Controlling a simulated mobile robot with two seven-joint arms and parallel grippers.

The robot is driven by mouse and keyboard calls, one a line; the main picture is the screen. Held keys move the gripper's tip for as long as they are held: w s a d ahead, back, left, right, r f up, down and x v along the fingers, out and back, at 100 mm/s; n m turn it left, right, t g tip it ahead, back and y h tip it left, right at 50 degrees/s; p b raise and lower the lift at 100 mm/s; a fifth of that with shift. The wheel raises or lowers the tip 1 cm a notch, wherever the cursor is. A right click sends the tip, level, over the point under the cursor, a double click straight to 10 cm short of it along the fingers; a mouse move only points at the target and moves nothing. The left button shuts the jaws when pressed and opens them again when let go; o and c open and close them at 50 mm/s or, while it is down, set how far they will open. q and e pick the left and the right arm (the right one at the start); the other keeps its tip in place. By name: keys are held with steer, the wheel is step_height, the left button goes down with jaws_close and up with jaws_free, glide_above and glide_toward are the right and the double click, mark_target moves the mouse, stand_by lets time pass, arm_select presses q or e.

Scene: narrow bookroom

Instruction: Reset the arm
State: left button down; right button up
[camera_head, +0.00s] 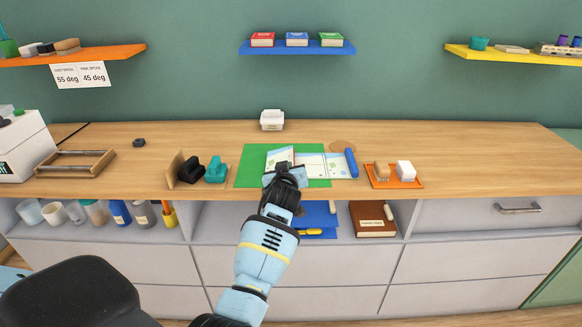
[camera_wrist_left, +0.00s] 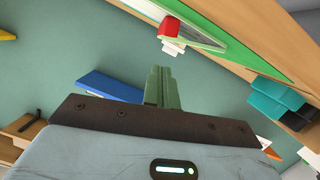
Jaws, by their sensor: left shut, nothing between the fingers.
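My left arm reaches up from the bottom middle of the head view. Its gripper (camera_head: 284,168) is over the green mat (camera_head: 255,168), in front of the open booklet (camera_head: 325,166), and covers part of both. In the left wrist view the fingers (camera_wrist_left: 159,86) are together with nothing between them. The edge of the green mat (camera_wrist_left: 250,52) runs diagonally there, with a small red and white object (camera_wrist_left: 170,36) near it. I cannot tell whether the gripper touches the mat. My right gripper is not in view.
On the desk are black (camera_head: 191,170) and teal (camera_head: 216,169) items left of the mat, a blue cylinder (camera_head: 351,162) at its right, and an orange tray (camera_head: 393,184). A white box (camera_head: 272,120) stands behind. Open cubbies lie below the front edge (camera_head: 340,197).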

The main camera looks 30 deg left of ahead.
arm_select(q)
steer(key=shift+w+a+f, duration=0.1)
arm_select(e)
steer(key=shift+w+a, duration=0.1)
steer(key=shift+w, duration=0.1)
